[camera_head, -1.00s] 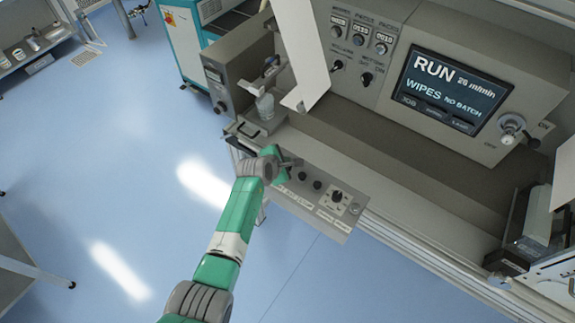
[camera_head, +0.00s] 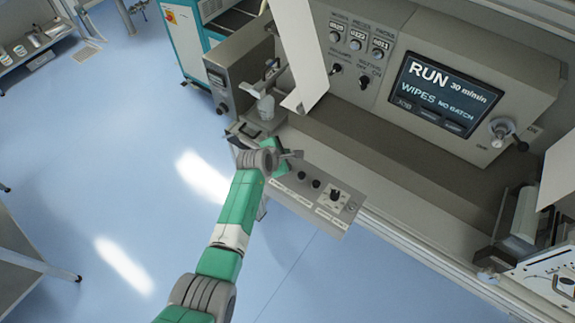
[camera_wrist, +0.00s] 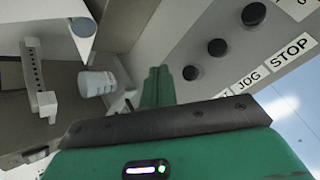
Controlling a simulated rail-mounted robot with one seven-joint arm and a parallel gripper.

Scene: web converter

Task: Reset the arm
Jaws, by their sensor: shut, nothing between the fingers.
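My green arm reaches up from the bottom of the head view. My gripper (camera_head: 290,155) is beside the left end of the small control panel (camera_head: 338,221) on the grey machine. In the wrist view its green fingers (camera_wrist: 157,86) are together and empty. They appear to the left of the black buttons (camera_wrist: 217,47), above labels reading JOG and STOP. I cannot tell from these views how far the fingertips are from the panel surface.
A small white container (camera_head: 265,107) stands close beyond my gripper, below a hanging white web (camera_head: 298,55). The screen (camera_head: 444,92) reads RUN, 30 m/min. A knob panel (camera_head: 355,52) is left of it. Open blue floor (camera_head: 110,150) lies left of my arm.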

